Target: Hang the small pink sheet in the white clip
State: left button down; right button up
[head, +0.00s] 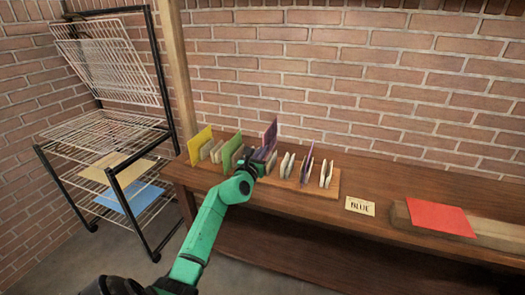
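A wooden rack board (333,188) on the bench holds a row of clips and upright sheets. Pale clips, such as the white-looking one (326,173) at the right end and another (287,165) left of it, look empty. A purple sheet (270,136) stands right behind my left gripper (256,165), which is at the middle of the row. Its fingers are too small and dark to show whether they hold anything. I cannot make out a clearly pink sheet; a red sheet (440,217) lies flat at the right. My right gripper is not in view.
A yellow sheet (200,144), a green sheet (231,150) and another purple sheet (307,164) stand in the row. A lettered card (360,206) lies on the bench. A wire drying rack (110,135) holds tan and blue sheets at left. A brick wall closes the back.

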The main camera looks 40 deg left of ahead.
pick_arm(q)
jog(key=p+v, duration=0.4)
jog(key=v, duration=0.3)
dwell(0.5)
jog(key=shift+f, duration=0.15)
